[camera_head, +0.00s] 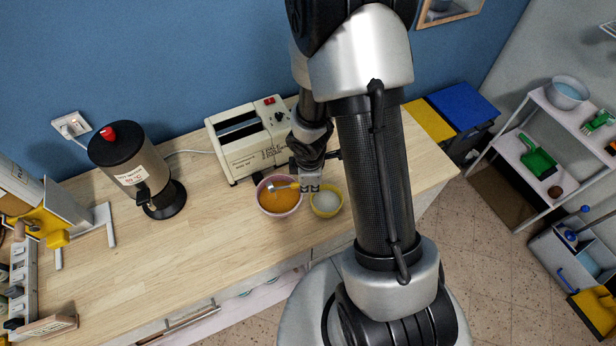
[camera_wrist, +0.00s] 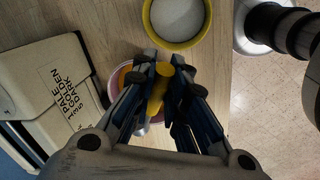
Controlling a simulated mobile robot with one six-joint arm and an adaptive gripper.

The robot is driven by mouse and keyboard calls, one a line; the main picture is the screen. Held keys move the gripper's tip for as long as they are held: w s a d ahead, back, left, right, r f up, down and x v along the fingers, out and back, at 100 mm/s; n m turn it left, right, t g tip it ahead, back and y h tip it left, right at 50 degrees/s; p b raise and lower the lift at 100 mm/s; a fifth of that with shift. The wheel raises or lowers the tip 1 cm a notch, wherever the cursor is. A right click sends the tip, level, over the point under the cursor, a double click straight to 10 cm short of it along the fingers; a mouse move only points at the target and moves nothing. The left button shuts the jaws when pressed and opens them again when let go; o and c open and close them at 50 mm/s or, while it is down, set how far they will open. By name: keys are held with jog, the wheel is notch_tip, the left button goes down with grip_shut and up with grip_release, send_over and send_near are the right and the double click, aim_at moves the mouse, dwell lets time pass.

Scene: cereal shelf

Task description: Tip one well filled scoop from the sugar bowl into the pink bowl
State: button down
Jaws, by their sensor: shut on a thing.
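The yellow bowl (camera_head: 326,212) holds white sugar and stands on the wooden counter. It also shows at the top of the wrist view (camera_wrist: 203,32). The pink bowl (camera_head: 279,213), filled with something orange, stands just left of it. My gripper (camera_head: 309,187) is above the two bowls, shut on the yellow handle (camera_wrist: 158,92) of the scoop. The scoop's greyish end (camera_head: 283,187) reaches left over the pink bowl. I cannot tell whether it carries sugar or how far it is tilted. In the wrist view, my fingers hide most of the pink bowl (camera_wrist: 113,90).
A cream toaster (camera_head: 246,150) stands close behind the pink bowl. A dark dispenser with a red knob (camera_head: 125,160) stands further left. The counter (camera_head: 200,240) is clear in front. A white shelf unit (camera_head: 530,160) stands at the right.

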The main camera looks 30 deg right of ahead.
jog(key=shift+w+d+f+y+p, duration=0.1)
jog(key=shift+d+f+y+p, duration=0.35)
jog(key=shift+p, duration=3.3)
jog(key=shift+d+f+y+p, duration=0.15)
jog(key=shift+y+p, duration=0.6)
jog(key=shift+p, duration=2.95)
jog(key=shift+f+p, duration=0.25)
jog(key=shift+p, duration=0.65)
